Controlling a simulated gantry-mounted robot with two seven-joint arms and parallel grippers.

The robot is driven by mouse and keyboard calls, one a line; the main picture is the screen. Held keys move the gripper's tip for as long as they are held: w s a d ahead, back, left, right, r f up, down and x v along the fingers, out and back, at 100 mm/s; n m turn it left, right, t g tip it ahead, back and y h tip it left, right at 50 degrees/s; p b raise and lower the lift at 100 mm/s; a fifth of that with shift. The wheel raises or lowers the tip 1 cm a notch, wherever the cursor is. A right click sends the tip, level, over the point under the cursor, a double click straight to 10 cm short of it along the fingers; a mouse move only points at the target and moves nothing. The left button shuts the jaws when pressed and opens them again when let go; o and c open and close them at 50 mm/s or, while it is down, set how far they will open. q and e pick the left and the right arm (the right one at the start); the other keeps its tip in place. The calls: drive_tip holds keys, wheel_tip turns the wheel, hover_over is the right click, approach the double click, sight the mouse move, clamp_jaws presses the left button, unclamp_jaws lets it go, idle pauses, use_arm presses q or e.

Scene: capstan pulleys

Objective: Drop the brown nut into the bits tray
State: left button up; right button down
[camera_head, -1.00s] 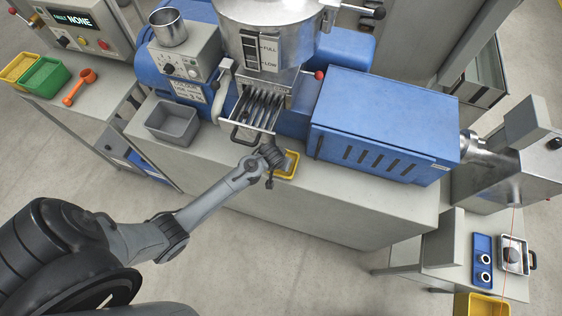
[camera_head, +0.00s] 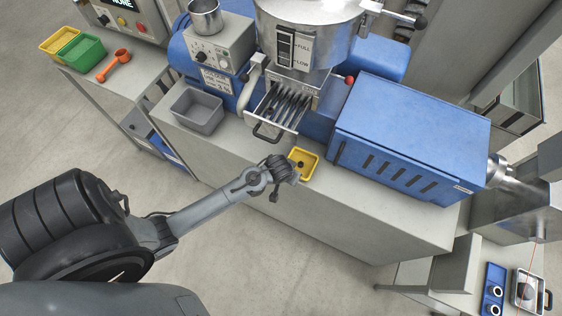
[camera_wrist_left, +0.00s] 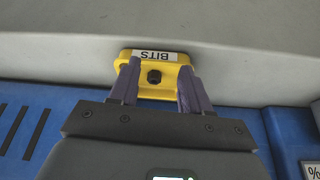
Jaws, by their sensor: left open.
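The yellow bits tray (camera_head: 314,158) sits on the grey bench top near its front edge, and its BITS label (camera_wrist_left: 155,56) shows in the left wrist view. A small dark nut (camera_wrist_left: 154,76) appears inside the tray; it also shows as a dark spot in the head view (camera_head: 300,164). Its brown colour is hard to make out. My left gripper (camera_head: 290,175) is just in front and left of the tray. In the left wrist view its fingers (camera_wrist_left: 158,78) are spread apart, with the nut seen between them but not touched. My right gripper is not in view.
A grey bin (camera_head: 197,110) stands left of the tray on the bench. An open drawer with a metal grate (camera_head: 282,106) juts out behind the tray. A blue machine housing (camera_head: 410,130) stands to the right. The bench front between them is clear.

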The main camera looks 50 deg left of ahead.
use_arm(q)
drive_tip(key=s+d+r+m, duration=0.2)
drive_tip(key=s+d+r, duration=0.2)
drive_tip(key=s+r, duration=0.3)
drive_tip(key=s+d+r+m+h, duration=0.1)
drive_tip(key=s+d+r+m, duration=0.2)
drive_tip(key=s+r, duration=0.4)
drive_tip(key=shift+s+d+g+b, duration=0.3)
drive_tip(key=shift+s+d, duration=0.2)
drive_tip(key=shift+s, duration=0.35)
drive_tip(key=shift+r, duration=0.15)
wheel_tip(320, 180, up, 8)
drive_tip(key=p, duration=0.8)
